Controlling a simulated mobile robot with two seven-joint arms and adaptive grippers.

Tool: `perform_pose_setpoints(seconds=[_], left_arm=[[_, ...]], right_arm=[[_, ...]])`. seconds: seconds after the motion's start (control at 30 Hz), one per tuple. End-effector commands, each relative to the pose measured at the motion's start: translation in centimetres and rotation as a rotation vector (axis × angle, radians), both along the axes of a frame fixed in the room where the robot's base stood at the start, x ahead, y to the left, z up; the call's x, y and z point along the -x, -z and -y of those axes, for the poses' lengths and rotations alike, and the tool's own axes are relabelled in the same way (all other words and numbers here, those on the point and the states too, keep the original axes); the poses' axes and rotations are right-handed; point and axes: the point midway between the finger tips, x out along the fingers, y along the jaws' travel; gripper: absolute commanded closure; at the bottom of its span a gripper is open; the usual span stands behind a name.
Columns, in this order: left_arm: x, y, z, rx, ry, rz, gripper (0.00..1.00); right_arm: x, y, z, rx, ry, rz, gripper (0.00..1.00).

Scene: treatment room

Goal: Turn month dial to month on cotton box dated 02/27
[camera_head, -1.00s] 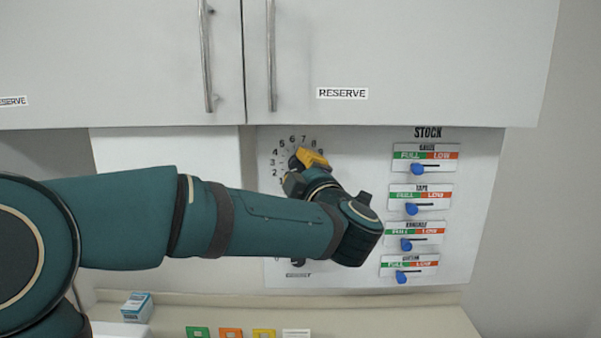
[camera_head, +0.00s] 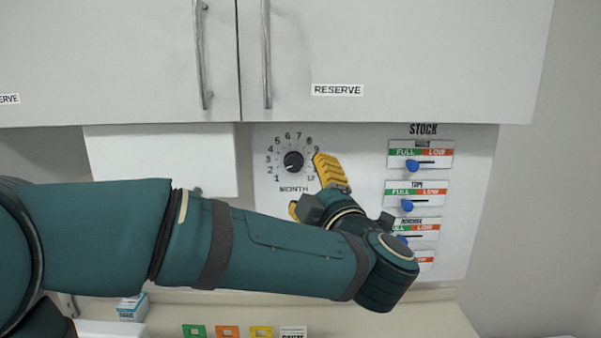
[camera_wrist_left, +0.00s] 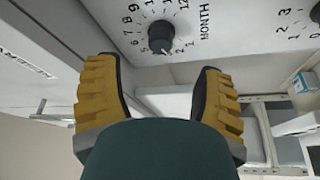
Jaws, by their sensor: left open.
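The month dial is a black knob (camera_head: 293,161) on the white wall panel, ringed by numbers, with MONTH printed below. Its pale mark seems to face lower left, near the low numbers, but is too small to read surely. The dial also shows in the left wrist view (camera_wrist_left: 160,36), beyond the fingertips. My left gripper (camera_head: 314,187) has yellow fingers and is open, right of and below the dial, apart from it. In the left wrist view nothing is between the fingers. A small blue-and-white box (camera_head: 132,308) stands on the counter; its date is not legible. My right gripper is not in view.
Stock sliders with blue knobs (camera_head: 412,165) line the panel's right side, the lower ones partly hidden by my left arm. Cabinets with long handles (camera_head: 266,55) hang above. Green, orange and yellow cards (camera_head: 228,331) lie at the counter's front.

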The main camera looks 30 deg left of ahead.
Motion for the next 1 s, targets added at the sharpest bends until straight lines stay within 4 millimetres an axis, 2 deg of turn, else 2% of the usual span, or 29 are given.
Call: perform_pose_setpoints(seconds=[0.13,0.3,1.0], left_arm=[[1.5,0.4,2.0,-0.001,0.003,0.000,0.32],[2.4,0.6,3.1,-0.001,-0.001,0.001,0.32],[2.6,0.7,3.3,0.000,-0.002,0.001,0.32]], right_arm=[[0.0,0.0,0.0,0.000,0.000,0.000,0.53],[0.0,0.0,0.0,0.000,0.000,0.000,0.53],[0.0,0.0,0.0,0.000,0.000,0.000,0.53]])
